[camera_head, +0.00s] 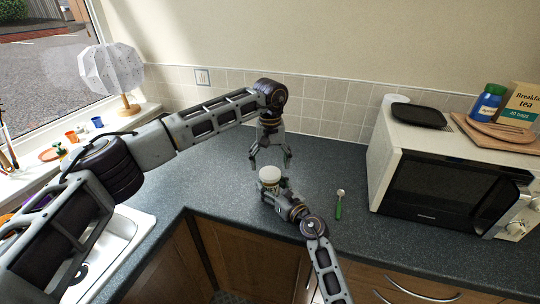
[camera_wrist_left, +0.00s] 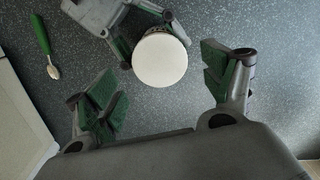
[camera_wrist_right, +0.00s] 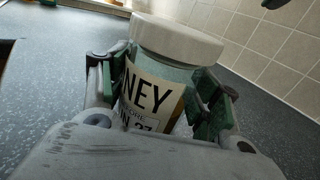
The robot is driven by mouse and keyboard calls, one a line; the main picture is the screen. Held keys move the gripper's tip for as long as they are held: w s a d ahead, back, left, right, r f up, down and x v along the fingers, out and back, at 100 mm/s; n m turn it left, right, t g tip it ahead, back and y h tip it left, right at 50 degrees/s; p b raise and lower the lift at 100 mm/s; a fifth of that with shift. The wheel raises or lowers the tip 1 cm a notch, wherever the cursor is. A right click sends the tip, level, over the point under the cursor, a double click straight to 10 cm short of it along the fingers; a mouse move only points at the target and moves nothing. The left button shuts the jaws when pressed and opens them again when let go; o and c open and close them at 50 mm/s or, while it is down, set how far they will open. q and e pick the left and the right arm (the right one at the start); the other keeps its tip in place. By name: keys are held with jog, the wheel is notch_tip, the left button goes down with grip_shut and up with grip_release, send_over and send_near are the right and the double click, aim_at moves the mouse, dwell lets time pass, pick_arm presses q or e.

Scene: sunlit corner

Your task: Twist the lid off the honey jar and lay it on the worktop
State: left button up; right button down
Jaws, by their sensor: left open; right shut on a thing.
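The honey jar (camera_wrist_right: 151,95) stands upright on the worktop, with a label reading part of "HONEY". Its white lid (camera_wrist_right: 177,38) sits on top; the lid also shows in the head view (camera_head: 269,174) and the left wrist view (camera_wrist_left: 160,60). My right gripper (camera_wrist_right: 155,100) is shut on the jar's body, below the lid, with one finger on each side. My left gripper (camera_head: 271,164) is open and empty, pointing down above and behind the jar. In the left wrist view the lid lies just beyond its spread green fingertips (camera_wrist_left: 165,85), apart from them.
The dark speckled worktop (camera_head: 225,165) is clear left of the jar. A green-handled spoon (camera_head: 339,205) lies to its right. The microwave (camera_head: 440,185) stands farther right, with a dark tray (camera_head: 419,117) on top. The sink (camera_head: 115,235) is at the left.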

aim_at(270, 172)
pick_arm(q)
jog(key=shift+f, duration=2.35)
jog(key=c, duration=1.1)
jog(key=shift+o, duration=0.2)
